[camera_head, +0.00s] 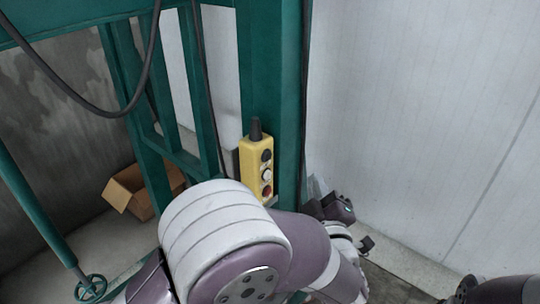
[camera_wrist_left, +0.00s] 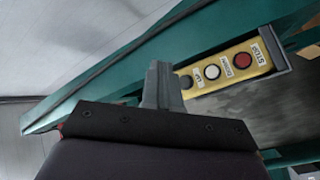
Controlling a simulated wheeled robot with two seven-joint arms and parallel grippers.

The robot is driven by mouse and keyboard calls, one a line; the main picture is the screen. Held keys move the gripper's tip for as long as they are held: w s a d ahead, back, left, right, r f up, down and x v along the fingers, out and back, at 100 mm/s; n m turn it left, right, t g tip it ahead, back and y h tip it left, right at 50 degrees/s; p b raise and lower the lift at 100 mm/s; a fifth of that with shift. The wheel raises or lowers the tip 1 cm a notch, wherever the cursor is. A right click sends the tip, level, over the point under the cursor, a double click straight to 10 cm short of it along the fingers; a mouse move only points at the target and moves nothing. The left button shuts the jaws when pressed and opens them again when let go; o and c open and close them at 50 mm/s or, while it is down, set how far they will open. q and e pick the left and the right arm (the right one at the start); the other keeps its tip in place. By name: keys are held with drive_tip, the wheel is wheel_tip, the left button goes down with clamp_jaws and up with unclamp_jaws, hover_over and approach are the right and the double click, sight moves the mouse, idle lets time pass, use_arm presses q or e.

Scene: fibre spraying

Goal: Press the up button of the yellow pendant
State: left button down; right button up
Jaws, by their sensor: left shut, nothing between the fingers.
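The yellow pendant (camera_head: 249,166) is upright against a green column in the head view, with a dark upper button, a white one and a red one. In the left wrist view the pendant (camera_wrist_left: 230,67) lies slantwise, with the red STOP button (camera_wrist_left: 243,60) on the right, the white button (camera_wrist_left: 212,72) in the middle and the dark up button (camera_wrist_left: 187,82) on the left. My left gripper (camera_wrist_left: 159,72) is shut and empty, its grey fingers just left of the up button in that view. Contact cannot be told. Part of my right arm shows at the head view's lower right; its fingers are not clear.
The green column (camera_head: 277,70) and frame stand behind the pendant. A dark cable (camera_head: 75,103) hangs at upper left. An open cardboard box (camera_head: 140,195) and a green handwheel (camera_head: 90,287) are at the left. A pale wall (camera_head: 420,110) is at the right.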

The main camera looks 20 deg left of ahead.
sight(267, 156)
use_arm(q)
drive_tip(key=w+a, duration=0.3)
drive_tip(key=a, duration=0.5)
drive_tip(key=shift+a, duration=0.15)
idle(0.5)
idle(1.5)
drive_tip(key=shift+w+a+b, duration=0.15)
drive_tip(key=shift+a+b, duration=0.25)
